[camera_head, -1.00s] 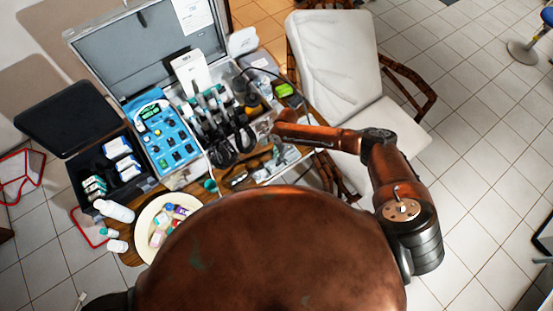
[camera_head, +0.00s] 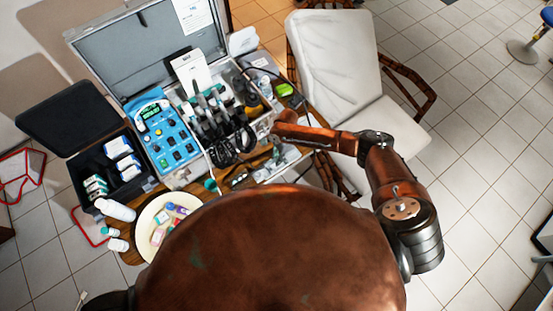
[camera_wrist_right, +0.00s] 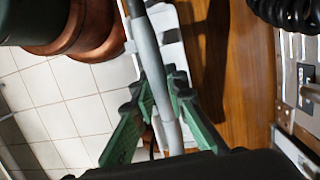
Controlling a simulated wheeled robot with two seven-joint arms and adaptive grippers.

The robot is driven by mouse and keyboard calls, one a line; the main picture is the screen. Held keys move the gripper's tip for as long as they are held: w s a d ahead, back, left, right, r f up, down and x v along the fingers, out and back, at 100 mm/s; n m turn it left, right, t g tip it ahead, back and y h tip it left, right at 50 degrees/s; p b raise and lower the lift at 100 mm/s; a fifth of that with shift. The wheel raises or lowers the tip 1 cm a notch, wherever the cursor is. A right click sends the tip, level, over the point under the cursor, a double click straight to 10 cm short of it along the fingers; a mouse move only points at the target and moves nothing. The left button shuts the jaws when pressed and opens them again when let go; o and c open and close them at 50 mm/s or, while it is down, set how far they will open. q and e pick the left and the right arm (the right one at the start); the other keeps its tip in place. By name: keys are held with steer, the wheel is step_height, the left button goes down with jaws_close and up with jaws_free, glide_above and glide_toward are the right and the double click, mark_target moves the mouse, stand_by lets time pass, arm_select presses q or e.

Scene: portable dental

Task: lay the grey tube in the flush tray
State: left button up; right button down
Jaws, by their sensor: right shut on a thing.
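In the right wrist view the grey tube (camera_wrist_right: 158,75) runs lengthwise between the two green fingers of my right gripper (camera_wrist_right: 161,92), which is shut on it. The white flush tray (camera_wrist_right: 172,45) lies behind and beside the tube, along the wooden table top. From this angle I cannot tell whether the tube touches the tray. In the head view my right gripper (camera_head: 279,152) is small, over the table's right end by the pale tray (camera_head: 292,157). The tube is too small to make out there. My left gripper is not in view.
An open metal case (camera_head: 130,50) with a blue control unit (camera_head: 165,135) and black handpieces (camera_head: 228,135) stands left of the gripper. A round plate (camera_head: 147,220) with small items is at the front left. A white chair (camera_head: 335,60) stands behind the arm.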

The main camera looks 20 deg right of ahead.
steer(key=shift+f, duration=0.75)
stand_by(0.4)
steer(key=c, duration=1.8)
jaws_free()
steer(key=shift+c, duration=0.2)
